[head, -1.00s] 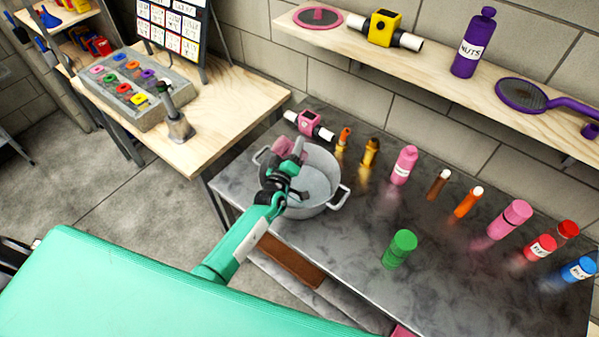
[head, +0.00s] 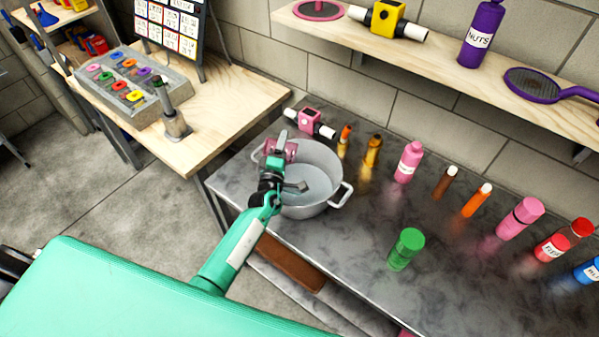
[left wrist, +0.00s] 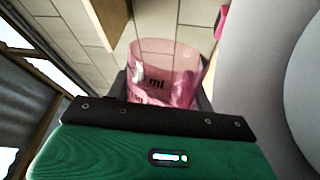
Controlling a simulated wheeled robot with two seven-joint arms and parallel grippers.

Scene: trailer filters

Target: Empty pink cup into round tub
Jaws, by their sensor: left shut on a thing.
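My left gripper (head: 278,155) is shut on the pink cup (left wrist: 165,72), a see-through pink measuring cup with dark "ml" print in the left wrist view. In the head view the pink cup (head: 289,148) is partly hidden by the gripper. It is over the left back part of the round tub (head: 328,204), a grey metal pot with two side handles on the dark counter. I cannot tell what the cup holds. My right gripper is not in view.
A wooden shelf (head: 440,76) runs above. A wooden table (head: 215,125) stands at the left.

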